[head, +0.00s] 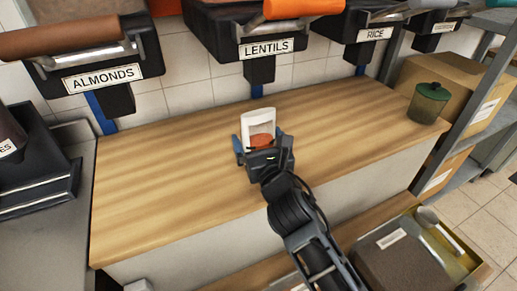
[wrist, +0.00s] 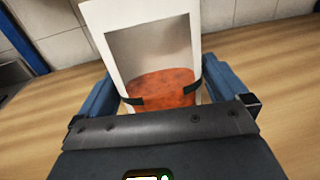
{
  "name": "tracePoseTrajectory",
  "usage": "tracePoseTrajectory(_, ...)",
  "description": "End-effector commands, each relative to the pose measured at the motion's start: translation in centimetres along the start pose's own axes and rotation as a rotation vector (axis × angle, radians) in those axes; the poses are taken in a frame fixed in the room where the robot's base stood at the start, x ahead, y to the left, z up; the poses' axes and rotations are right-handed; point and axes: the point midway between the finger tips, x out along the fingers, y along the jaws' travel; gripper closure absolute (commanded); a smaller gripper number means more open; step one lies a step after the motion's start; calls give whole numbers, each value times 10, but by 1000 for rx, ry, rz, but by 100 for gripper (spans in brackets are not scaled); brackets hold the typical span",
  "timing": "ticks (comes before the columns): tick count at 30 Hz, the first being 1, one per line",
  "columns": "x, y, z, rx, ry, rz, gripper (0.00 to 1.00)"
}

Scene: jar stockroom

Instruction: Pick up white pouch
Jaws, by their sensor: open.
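The white pouch (head: 258,119) stands upright on the wooden counter. It has a clear window with orange-red contents showing in its lower part. In the wrist view the pouch (wrist: 147,45) rises between the two blue fingers, tilted in the picture. My gripper (head: 262,146) is open, with one finger on each side of the pouch. In the wrist view my gripper (wrist: 160,93) has dark fingertip pads close to the pouch's front; I cannot tell whether they touch it. The pouch's bottom is hidden behind my gripper.
The wooden counter (head: 160,190) is clear around the pouch. A green lidded jar (head: 428,103) stands at its right end. Dispensers labelled almonds (head: 103,79), lentils (head: 266,48) and rice (head: 375,34) hang above the back. Cardboard boxes (head: 458,85) sit on the right shelf.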

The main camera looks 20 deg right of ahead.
Motion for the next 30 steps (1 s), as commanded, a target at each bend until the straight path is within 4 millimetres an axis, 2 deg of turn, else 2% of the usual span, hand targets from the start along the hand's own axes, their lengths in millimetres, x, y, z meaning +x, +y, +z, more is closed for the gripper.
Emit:
tracePoseTrajectory(5,0,0,0,0,1,0,1)
tracePoseTrajectory(22,0,0,0,1,-1,0,56)
tracePoseTrajectory(30,0,0,4,1,-1,0,56)
